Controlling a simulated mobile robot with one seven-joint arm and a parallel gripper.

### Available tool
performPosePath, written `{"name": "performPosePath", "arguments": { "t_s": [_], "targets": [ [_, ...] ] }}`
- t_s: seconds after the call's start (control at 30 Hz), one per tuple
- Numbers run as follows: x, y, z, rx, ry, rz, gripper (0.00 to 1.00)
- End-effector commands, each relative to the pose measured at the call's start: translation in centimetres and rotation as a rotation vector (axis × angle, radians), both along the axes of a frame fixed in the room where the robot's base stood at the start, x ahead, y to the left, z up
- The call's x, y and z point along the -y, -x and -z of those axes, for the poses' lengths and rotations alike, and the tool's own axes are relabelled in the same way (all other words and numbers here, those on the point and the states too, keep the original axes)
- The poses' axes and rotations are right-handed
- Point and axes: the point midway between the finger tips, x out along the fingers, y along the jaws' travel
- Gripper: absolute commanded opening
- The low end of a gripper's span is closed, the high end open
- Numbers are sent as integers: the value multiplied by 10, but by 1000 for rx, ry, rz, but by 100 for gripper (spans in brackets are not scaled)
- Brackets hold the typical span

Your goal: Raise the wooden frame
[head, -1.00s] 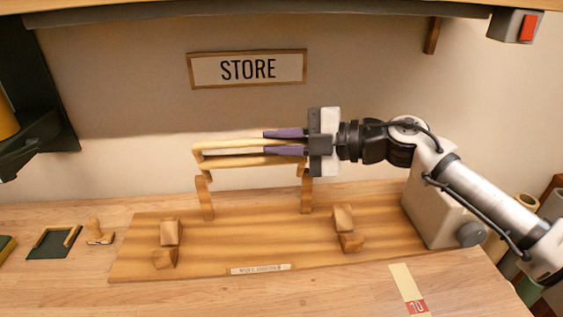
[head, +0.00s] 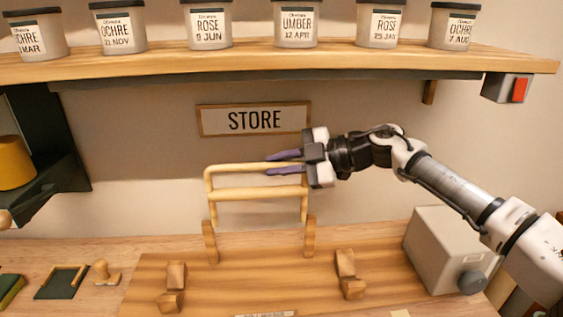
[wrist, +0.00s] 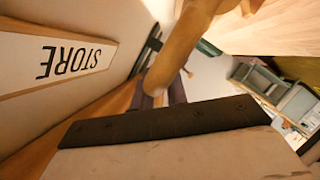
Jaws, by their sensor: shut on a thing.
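The wooden frame (head: 257,194) is a pale frame of round bars, standing nearly upright above the wooden board (head: 240,278). Its lower part meets two upright wooden supports on the board. My gripper (head: 284,163) comes from the right with purple fingers above and below the top bar, shut on it near its right end. In the wrist view, a thick wooden bar of the frame (wrist: 182,45) runs away from my gripper; the dark gripper body hides most of the fingers.
A shelf (head: 300,62) with several labelled jars runs above. A STORE sign (head: 254,119) hangs on the wall behind. A grey box with a knob (head: 447,250) stands right of the board. A stamp (head: 105,272) and a dark tray (head: 60,282) lie at left.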

Motion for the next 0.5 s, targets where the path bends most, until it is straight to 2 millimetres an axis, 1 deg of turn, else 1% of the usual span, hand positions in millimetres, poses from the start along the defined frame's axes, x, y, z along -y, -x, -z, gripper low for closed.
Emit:
{"name": "performPosePath", "arguments": {
  "t_s": [0.03,0.33,0.37,0.5],
  "targets": [
    [3,-7,-5,11,-5,21,0],
    [2,-7,-6,13,-7,20,0],
    [2,-7,-6,14,-7,20,17],
    [2,-6,-6,12,-7,20,35]
  ]
}}
